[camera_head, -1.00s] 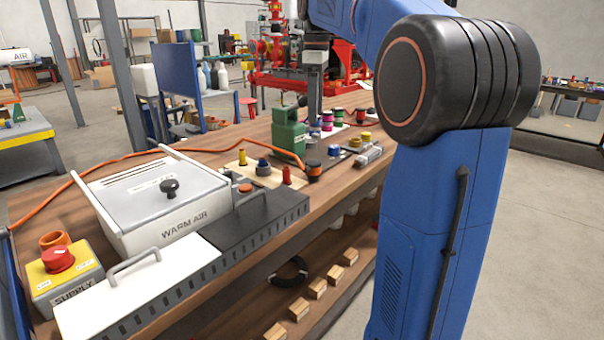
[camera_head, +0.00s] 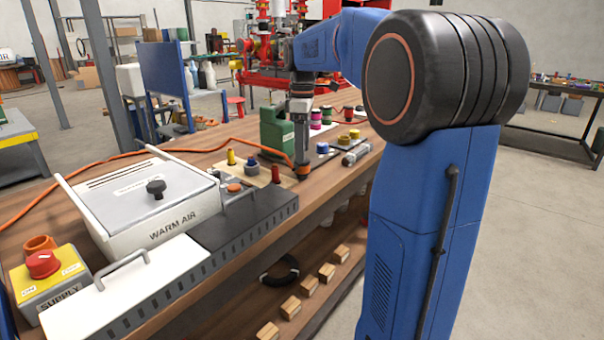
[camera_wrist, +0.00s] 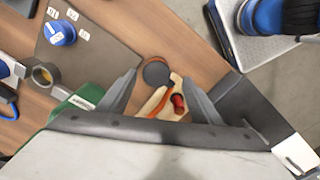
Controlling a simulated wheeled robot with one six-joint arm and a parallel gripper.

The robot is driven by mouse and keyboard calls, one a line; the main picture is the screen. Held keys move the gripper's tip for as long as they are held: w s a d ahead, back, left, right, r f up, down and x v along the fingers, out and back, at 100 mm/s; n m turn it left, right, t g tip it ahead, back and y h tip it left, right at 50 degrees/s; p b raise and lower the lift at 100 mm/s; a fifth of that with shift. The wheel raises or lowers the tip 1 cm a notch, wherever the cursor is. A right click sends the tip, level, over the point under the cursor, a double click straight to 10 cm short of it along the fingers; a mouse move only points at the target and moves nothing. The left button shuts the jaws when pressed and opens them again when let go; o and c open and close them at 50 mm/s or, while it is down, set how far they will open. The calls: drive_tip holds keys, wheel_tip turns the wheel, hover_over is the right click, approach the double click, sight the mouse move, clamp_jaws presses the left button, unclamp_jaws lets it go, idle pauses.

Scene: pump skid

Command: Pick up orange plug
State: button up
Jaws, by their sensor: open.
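The orange plug (camera_head: 303,171), a short orange piece with a dark end, stands on the wooden bench near its front edge. In the wrist view its round dark face (camera_wrist: 156,72) shows with an orange rim. My gripper (camera_head: 302,160) points down right over the plug and partly hides it. In the wrist view my gripper (camera_wrist: 160,79) is open, with one finger on each side of the plug. I cannot tell whether either finger touches it. An orange cable (camera_wrist: 150,112) shows close by.
A pale board with a red plug (camera_head: 275,174), a blue one (camera_head: 252,166) and a yellow one (camera_head: 231,157) lies just left. A green case (camera_head: 275,128) stands behind. The warm air box (camera_head: 150,205) is further left.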

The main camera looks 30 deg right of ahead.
sight(300, 170)
drive_tip(key=shift+w+d+f, duration=0.1)
drive_tip(key=shift+w+f, duration=0.05)
drive_tip(key=shift+f, duration=1.15)
drive_tip(key=shift+w+d+f, duration=0.1)
drive_tip(key=shift+w+f, duration=0.05)
drive_tip(key=shift+f, duration=1.1)
drive_tip(key=c, duration=1.3)
